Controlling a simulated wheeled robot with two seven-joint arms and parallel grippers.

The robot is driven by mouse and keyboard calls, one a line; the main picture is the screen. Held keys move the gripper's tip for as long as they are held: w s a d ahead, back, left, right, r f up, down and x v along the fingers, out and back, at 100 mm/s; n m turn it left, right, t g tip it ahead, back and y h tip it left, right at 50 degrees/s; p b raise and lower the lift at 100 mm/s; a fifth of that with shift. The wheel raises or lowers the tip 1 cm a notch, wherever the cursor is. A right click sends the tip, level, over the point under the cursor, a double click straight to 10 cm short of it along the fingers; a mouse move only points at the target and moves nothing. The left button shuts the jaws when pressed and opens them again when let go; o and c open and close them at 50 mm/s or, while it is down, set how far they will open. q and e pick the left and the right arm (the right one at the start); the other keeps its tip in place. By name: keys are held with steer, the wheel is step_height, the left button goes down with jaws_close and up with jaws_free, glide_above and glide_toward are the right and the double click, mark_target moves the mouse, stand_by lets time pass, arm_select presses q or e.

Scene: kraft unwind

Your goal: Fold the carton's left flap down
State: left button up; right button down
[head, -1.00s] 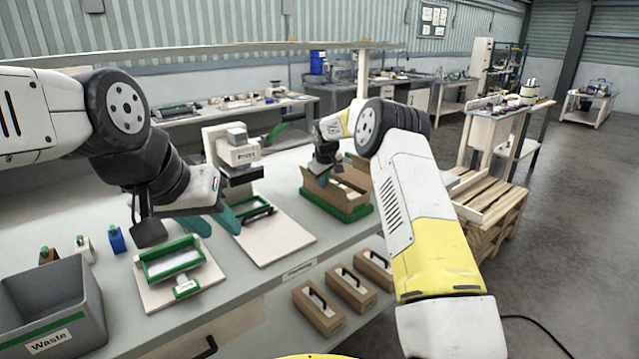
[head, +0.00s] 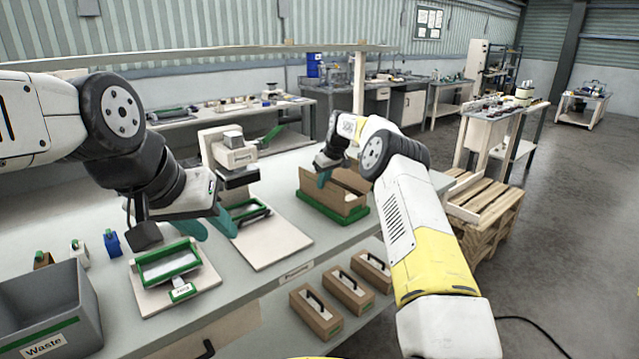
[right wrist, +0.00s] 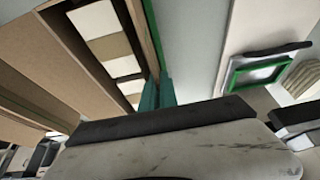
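The open brown carton (head: 345,207) sits in a green-edged base on the bench in the head view. In the right wrist view, long brown panels (right wrist: 50,75) lie left of white and brown contents (right wrist: 112,45). I cannot tell whether they are flaps or walls. My right gripper (head: 322,179) is at the carton's left end in the head view. Its teal fingers (right wrist: 157,93) are close together beside the carton's edge, with nothing visible between them. Contact is unclear. My left gripper (head: 208,226) is open and empty above the bench, well left of the carton.
A press-like device (head: 235,155) on a pale board stands left of the carton. A green-framed tray (head: 167,265) and a grey waste bin (head: 50,310) are further left. A pallet (head: 485,210) stands at right.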

steer(key=c, duration=1.6)
jaws_free()
steer(key=shift+c, duration=0.2)
steer(key=v, duration=0.7)
steer(key=shift+s+r, duration=0.1)
steer(key=shift+r, duration=0.25)
